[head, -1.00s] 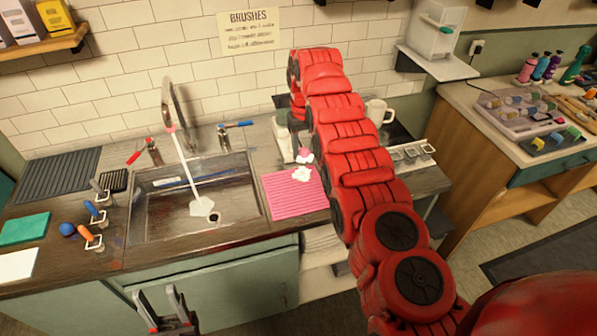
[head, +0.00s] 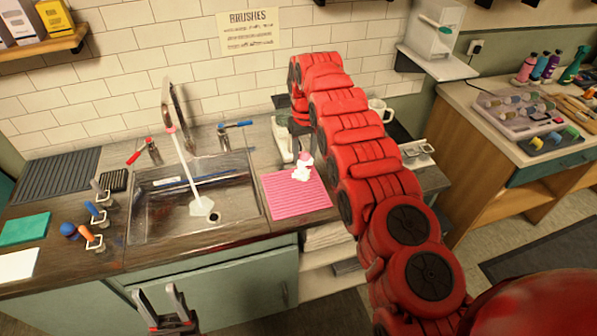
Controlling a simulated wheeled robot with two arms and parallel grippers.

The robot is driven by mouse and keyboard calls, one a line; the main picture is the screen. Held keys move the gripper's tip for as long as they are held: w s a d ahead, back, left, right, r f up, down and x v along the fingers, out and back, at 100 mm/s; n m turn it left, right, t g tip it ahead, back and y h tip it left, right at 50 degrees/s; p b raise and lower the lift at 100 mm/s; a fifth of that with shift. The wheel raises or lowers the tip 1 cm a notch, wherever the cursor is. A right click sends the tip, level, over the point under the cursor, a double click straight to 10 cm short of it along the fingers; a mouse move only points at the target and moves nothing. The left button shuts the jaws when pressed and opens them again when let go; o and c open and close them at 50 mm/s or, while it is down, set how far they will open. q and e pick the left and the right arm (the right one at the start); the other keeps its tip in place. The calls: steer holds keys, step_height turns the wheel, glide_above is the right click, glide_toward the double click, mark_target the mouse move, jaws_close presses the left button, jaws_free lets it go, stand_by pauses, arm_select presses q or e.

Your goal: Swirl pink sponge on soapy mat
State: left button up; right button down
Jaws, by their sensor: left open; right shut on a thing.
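The pink ridged mat (head: 285,200) lies on the counter to the right of the sink. A blob of white suds (head: 301,173) sits on its upper part. The small pink sponge (head: 307,158) is at the suds, mostly covered by them and by my gripper. My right gripper (head: 303,150) points down from the red arm and is shut on the sponge, over the mat's back edge. My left gripper (head: 163,308) is open and empty, low in front of the cabinet, away from the mat.
The sink (head: 190,195) with running water is left of the mat. A white mug (head: 377,110) stands behind my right arm. Brushes (head: 88,235) and a teal cloth (head: 24,229) lie at the left. The mat's front part is clear.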

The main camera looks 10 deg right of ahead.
steer(key=shift+w+f, duration=0.1)
steer(key=shift+f, duration=0.1)
steer(key=shift+a+f, duration=0.2)
steer(key=shift+f, duration=0.05)
stand_by(0.6)
steer(key=shift+d+f, duration=0.1)
steer(key=shift+d, duration=0.05)
steer(key=shift+f, duration=0.25)
stand_by(0.5)
steer(key=shift+f+p, duration=0.2)
steer(key=shift+p, duration=0.1)
stand_by(0.5)
